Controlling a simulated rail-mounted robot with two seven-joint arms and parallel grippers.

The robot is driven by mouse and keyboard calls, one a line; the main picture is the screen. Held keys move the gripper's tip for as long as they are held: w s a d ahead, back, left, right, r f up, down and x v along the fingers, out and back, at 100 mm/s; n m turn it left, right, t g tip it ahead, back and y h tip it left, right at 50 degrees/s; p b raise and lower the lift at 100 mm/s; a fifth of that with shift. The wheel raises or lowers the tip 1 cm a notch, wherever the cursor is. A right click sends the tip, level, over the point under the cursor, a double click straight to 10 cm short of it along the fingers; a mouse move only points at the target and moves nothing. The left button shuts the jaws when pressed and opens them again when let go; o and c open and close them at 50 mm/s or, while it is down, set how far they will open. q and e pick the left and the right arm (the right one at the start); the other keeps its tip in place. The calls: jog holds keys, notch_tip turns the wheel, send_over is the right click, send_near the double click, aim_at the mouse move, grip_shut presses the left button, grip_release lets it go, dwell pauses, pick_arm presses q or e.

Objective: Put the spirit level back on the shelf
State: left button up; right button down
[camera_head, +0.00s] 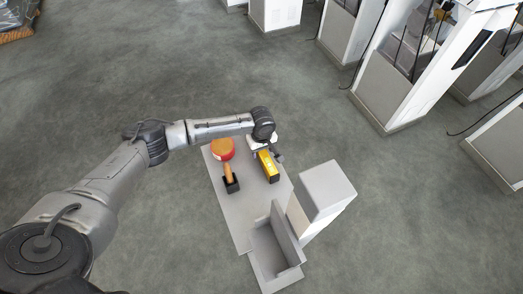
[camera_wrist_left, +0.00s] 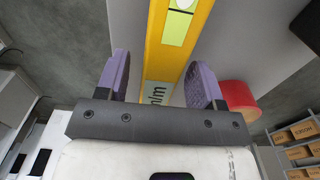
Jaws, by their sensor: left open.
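The spirit level (camera_head: 268,167) is a yellow bar with dark markings, at the right side of a grey slab. My left gripper (camera_head: 264,150) is right at its far end in the head view. In the left wrist view, the yellow level (camera_wrist_left: 176,55) with its pale green window runs between the two purple fingers of my left gripper (camera_wrist_left: 158,72). The fingers are open, one on each side, with a visible gap to the left. The level's far part runs out of the wrist view. My right gripper is not in view.
A grey trough (camera_head: 268,250) and a tall white box (camera_head: 322,195) stand at the near end of the grey slab (camera_head: 236,212). Open floor lies around.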

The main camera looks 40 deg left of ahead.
pick_arm(q)
notch_tip(320, 180, up, 10)
jog(key=shift+f+p, duration=0.1)
jog(key=shift+p, duration=0.5)
jog(key=shift+r, duration=0.7)
